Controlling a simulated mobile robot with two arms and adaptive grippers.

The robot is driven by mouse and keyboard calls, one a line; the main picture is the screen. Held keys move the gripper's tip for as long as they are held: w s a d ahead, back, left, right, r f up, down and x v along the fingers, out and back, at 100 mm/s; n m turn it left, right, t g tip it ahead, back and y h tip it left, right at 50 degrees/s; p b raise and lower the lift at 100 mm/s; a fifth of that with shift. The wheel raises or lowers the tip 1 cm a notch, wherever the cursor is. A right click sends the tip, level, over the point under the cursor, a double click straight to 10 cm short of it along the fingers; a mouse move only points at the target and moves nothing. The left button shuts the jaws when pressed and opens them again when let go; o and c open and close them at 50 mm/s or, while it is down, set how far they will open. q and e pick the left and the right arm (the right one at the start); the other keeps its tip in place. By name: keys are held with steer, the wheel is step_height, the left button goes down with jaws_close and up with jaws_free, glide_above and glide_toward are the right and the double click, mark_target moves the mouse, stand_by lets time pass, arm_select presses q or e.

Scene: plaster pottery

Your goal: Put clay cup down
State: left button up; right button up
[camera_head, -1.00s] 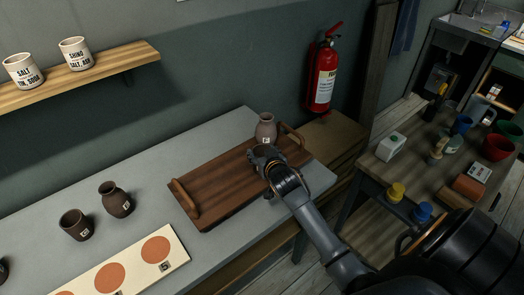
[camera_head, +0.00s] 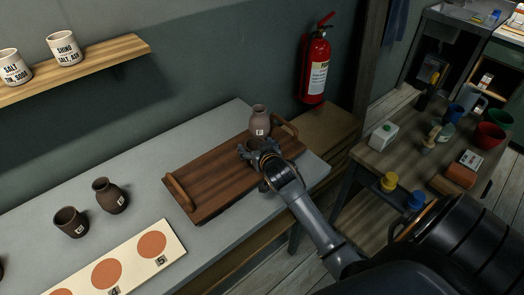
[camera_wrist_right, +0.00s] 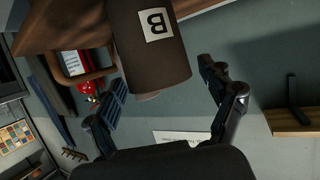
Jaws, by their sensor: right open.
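A dark brown clay cup (camera_wrist_right: 150,60) with a white label reading B shows large in the right wrist view, which is upside down. It stands on the brown wooden tray (camera_head: 205,190) near the tray's right end. My right gripper (camera_head: 258,151) is open at the cup, and in the wrist view its two fingers lie apart from it on either side. In the head view the gripper largely hides the cup. A taller grey-brown vase (camera_head: 260,122) with a label stands just behind the gripper on the tray. My left gripper is not in view.
A dark cup (camera_head: 70,222) and a dark jug (camera_head: 110,195) stand on the grey table (camera_head: 110,160) to the left. A pale board (camera_head: 177,247) with orange circles lies in front. A fire extinguisher (camera_head: 315,72) hangs on the wall. The tray's left half is bare.

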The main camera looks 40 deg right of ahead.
steer(key=b+v, duration=0.1)
steer(key=v, duration=1)
steer(key=shift+s, duration=0.2)
steer(key=s+a+f+n+g+y, duration=0.1)
steer(key=s+a+f+n+g, duration=0.15)
steer(key=s+a, duration=0.4)
steer(key=s+a+f+n+g+y, duration=0.1)
steer(key=s+a+f+g+y, duration=0.2)
steer(key=s, duration=0.6)
steer(key=s+a+f+n+g, duration=0.2)
steer(key=s+a+f+g, duration=0.25)
steer(key=s, duration=0.35)
step_height(320, 180, down, 27)
steer(key=s+b, duration=0.1)
steer(key=s+d+f+g+b, duration=0.1)
steer(key=s+d+f+g, duration=0.1)
steer(key=s+f, duration=1.4)
steer(key=shift+s+d+f, duration=0.4)
steer(key=shift+d, duration=0.1)
